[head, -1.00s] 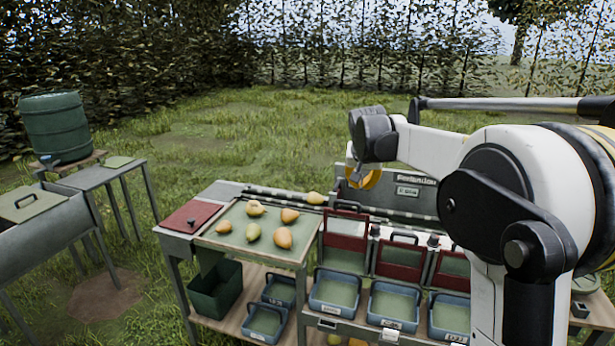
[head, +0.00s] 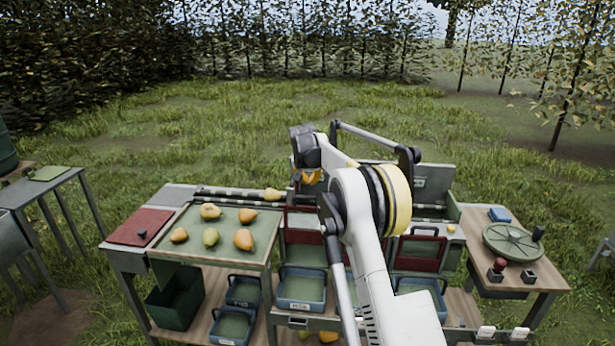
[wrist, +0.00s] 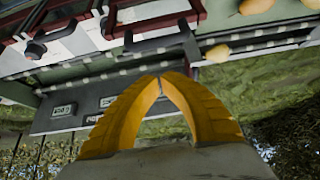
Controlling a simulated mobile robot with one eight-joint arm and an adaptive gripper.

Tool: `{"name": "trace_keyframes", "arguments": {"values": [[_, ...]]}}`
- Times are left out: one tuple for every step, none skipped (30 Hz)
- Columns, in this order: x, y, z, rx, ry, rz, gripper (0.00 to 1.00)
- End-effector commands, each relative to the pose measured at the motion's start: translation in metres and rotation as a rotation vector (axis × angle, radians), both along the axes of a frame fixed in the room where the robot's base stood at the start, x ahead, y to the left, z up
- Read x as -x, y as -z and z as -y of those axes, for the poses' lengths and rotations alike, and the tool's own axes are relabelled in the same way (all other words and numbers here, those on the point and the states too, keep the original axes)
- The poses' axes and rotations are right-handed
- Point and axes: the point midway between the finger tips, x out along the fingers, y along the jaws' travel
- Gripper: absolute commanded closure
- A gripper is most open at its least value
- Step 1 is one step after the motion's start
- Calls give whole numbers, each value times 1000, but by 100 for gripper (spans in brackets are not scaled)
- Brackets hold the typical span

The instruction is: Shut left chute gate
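The left chute gate (head: 303,224) is a dark red panel with a dark handle on top, at the left end of the sorting bench's row of chutes. It sits higher than the right gate (head: 420,255), with green chute surface showing below it. My gripper (head: 311,178) has yellow fingers and is behind and above the left gate, apart from it in the head view. In the wrist view the fingertips (wrist: 160,82) meet with nothing between them, close to a black handle (wrist: 165,44) beside a red frame. My arm hides the middle gate.
Several pears lie on the green tray (head: 180,222) left of the gates. Blue crates (head: 301,305) stand below the chutes. A grey panel (head: 437,172) rises behind. A right-hand table holds a green round lid (head: 513,243) and a red knob (head: 499,265).

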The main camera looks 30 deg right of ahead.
Motion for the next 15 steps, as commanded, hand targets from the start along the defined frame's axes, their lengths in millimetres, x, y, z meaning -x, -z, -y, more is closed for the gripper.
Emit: {"name": "trace_keyframes", "arguments": {"values": [[2,11,-2,0,0,0,100],[3,16,-3,0,0,0,100],[4,21,-3,0,-1,0,100],[5,24,-4,0,-1,0,100],[5,27,-4,0,-1,0,100],[6,30,-5,0,-1,0,100],[6,32,-5,0,-1,0,100],[6,33,-5,0,-1,0,100],[7,35,-6,0,-1,0,100],[7,36,-6,0,-1,0,100],[7,36,-6,0,-1,0,100],[7,36,-6,0,-1,0,100],[7,36,-6,0,-1,0,100],[7,36,-6,0,-1,0,100],[7,36,-6,0,-1,0,100]]}}
